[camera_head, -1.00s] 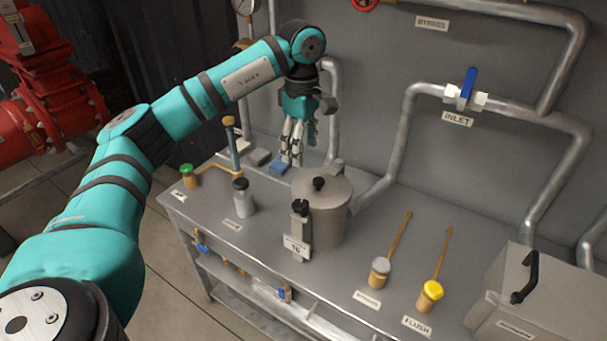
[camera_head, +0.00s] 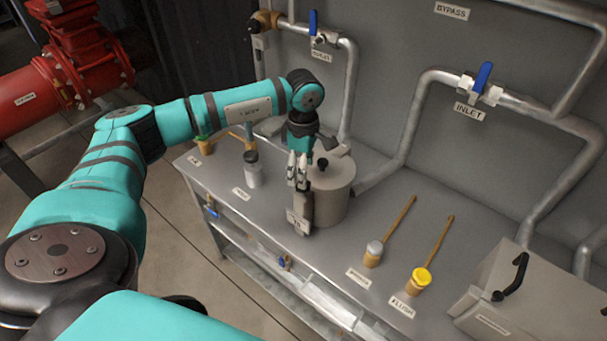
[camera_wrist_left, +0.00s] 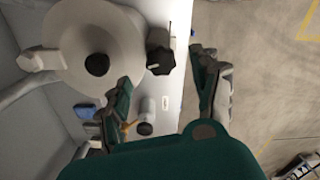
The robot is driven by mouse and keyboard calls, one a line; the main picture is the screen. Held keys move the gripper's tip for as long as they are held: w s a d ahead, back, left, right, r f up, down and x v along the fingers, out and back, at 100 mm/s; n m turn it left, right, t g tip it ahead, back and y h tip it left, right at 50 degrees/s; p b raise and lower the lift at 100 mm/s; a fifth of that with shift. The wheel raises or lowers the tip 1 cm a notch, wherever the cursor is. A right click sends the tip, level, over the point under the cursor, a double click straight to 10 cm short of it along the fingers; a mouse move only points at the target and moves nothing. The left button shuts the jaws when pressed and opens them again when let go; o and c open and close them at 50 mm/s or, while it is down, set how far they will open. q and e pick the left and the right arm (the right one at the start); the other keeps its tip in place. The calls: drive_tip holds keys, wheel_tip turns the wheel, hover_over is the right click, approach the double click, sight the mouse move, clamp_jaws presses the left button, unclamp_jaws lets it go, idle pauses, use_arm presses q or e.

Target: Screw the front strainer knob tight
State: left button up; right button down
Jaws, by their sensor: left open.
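The strainer is a grey pot (camera_head: 333,190) with a lid and a small black lid knob (camera_head: 323,163), standing on the bench. The front strainer knob (camera_wrist_left: 160,60) is black and lobed, beside the pot's rim in the left wrist view. In the head view my fingers hide it, at the top of the front clamp post (camera_head: 304,210). My left gripper (camera_head: 297,178) points down over that post. In the left wrist view its fingers (camera_wrist_left: 163,68) are spread, with the knob in the gap ahead of them. I cannot tell whether they touch it. My right gripper is not in view.
A white bottle (camera_head: 253,172) with a dark cap stands left of the strainer. Pipes with blue-handled valves (camera_head: 482,78) run behind.

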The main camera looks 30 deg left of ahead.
use_arm(q)
wheel_tip(320, 180, down, 4)
drive_tip(key=shift+s+a+r+p, duration=0.1)
drive_tip(key=shift+r+p, duration=0.05)
drive_tip(key=shift+p, duration=0.35)
drive_tip(key=shift+f, duration=0.45)
drive_tip(key=c, duration=1.2)
drive_tip(key=shift+o, duration=0.2)
drive_tip(key=m+b, duration=0.1)
drive_tip(key=b, duration=0.1)
drive_tip(key=m+b, duration=0.2)
drive_tip(key=b, duration=0.1)
drive_tip(key=shift+f, duration=0.3)
drive_tip(key=shift+r+b, duration=0.1)
drive_tip(key=shift+b, duration=0.2)
drive_tip(key=shift+r+m, duration=0.2)
drive_tip(key=shift+m, duration=0.1)
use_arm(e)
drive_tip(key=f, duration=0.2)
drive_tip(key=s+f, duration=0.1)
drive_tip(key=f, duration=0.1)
